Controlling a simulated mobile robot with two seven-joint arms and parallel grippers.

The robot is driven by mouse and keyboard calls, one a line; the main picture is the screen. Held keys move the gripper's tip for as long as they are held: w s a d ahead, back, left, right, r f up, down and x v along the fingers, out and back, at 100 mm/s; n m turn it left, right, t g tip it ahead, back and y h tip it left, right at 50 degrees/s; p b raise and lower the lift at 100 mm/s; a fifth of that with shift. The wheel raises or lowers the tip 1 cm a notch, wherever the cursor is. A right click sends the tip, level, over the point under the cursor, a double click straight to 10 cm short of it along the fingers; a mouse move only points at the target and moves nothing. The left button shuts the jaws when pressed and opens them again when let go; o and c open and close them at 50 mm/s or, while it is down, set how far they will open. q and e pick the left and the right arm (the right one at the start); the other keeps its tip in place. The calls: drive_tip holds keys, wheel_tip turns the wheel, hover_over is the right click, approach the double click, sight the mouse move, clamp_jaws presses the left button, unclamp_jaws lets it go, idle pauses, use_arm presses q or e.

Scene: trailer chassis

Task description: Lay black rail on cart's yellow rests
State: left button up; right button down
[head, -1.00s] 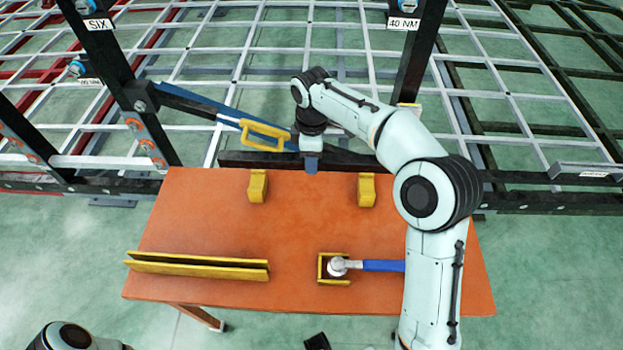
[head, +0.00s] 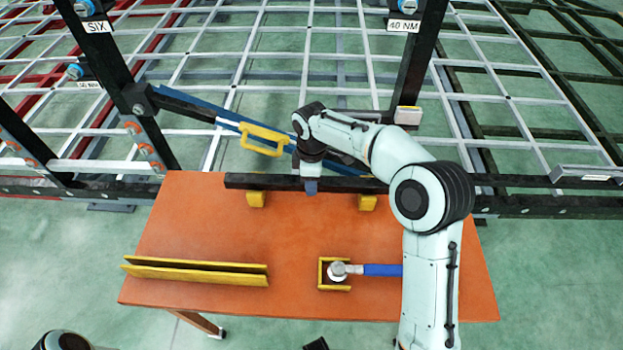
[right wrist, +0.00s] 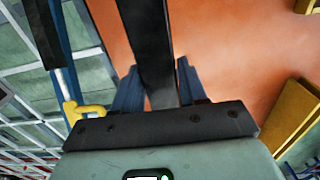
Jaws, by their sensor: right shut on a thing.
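The long black rail (head: 262,182) lies level from left to right along the far edge of the orange cart (head: 200,225). My right gripper (head: 310,187) is shut on it near its middle; the right wrist view shows the rail (right wrist: 150,45) between the blue fingers (right wrist: 156,88). The left yellow rest (head: 256,200) and right yellow rest (head: 367,203) stand on the cart. The rail covers their upper parts in the head view. I cannot tell whether it touches them. My left gripper is out of view; only part of that arm shows at bottom left.
A long yellow channel holder (head: 195,271) stands front left on the cart. A yellow box (head: 322,274) holds a blue-handled tool (head: 380,270). A blue bar with a yellow handle (head: 262,139) and the trailer frame's black posts (head: 415,60) lie beyond the cart.

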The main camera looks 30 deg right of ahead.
drive_tip(key=c, duration=0.6)
unclamp_jaws()
drive_tip(key=shift+f, duration=0.1)
wheel_tip(320, 180, up, 12)
drive_tip(key=shift+r+p, duration=0.15)
drive_tip(key=shift+p, duration=0.95)
drive_tip(key=shift+s, duration=0.1)
